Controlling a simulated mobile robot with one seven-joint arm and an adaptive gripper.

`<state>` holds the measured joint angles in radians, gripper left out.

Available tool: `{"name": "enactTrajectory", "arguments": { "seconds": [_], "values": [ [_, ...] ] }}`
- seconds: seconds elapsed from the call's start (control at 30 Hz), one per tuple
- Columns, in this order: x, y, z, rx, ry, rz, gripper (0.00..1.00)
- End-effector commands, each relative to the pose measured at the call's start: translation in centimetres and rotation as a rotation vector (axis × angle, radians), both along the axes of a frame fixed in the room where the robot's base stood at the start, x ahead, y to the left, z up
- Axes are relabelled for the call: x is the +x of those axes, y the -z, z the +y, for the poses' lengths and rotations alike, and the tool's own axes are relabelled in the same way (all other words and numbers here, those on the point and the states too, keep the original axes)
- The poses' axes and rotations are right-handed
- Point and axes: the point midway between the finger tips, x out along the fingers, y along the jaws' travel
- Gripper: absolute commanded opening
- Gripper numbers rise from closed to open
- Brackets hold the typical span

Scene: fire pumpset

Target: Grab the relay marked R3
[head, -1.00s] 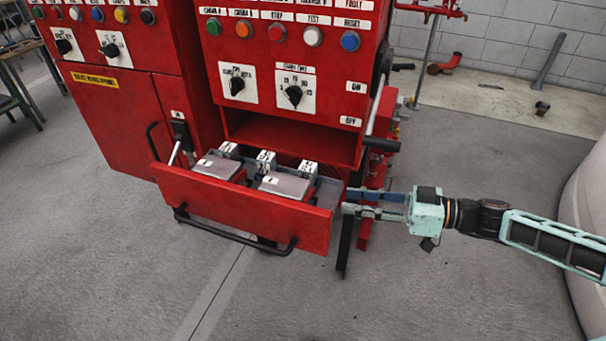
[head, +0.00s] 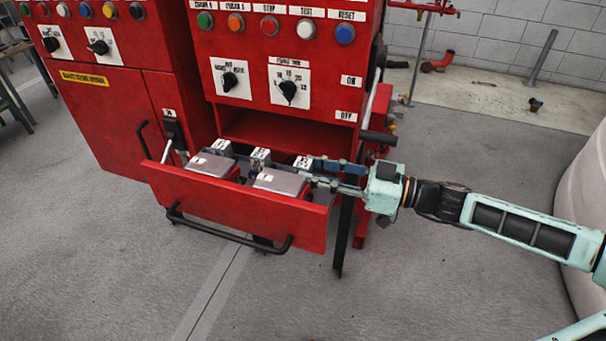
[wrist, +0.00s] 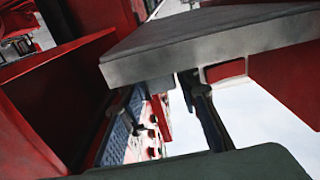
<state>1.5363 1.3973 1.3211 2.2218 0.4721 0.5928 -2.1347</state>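The open red drawer (head: 235,212) holds several relays with small white labels along its back. The rightmost labelled relay (head: 302,162) lies just left of my gripper's tips; its label is too small to read surely. Another labelled relay (head: 260,158) stands left of it, and a third (head: 219,147) farther left. My gripper (head: 310,173) reaches over the drawer's right end, fingers apart, pointing left at the rightmost relay. In the wrist view the fingers (wrist: 165,115) are apart, with a large grey slab above them. I cannot tell whether they touch a relay.
Two grey-topped boxes (head: 281,181) (head: 211,166) fill the drawer's front. The drawer's black handle (head: 230,232) juts forward. The red cabinet (head: 275,105) with knobs and buttons rises behind. The floor in front is clear.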

Motion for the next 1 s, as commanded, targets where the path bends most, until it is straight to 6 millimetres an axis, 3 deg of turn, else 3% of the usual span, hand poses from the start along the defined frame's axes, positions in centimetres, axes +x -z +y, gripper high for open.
{"name": "enactTrajectory", "arguments": {
  "seconds": [0.1,0.37,0.63,1.0],
  "values": [
    [0.41,0.05,1.01,0.000,0.000,0.000,0.30],
    [0.53,0.01,1.18,0.000,0.002,0.000,0.30],
    [0.53,0.01,1.16,0.000,0.001,0.000,0.00],
    [0.53,-0.54,1.13,0.000,0.001,-0.001,0.00]
  ]
}}
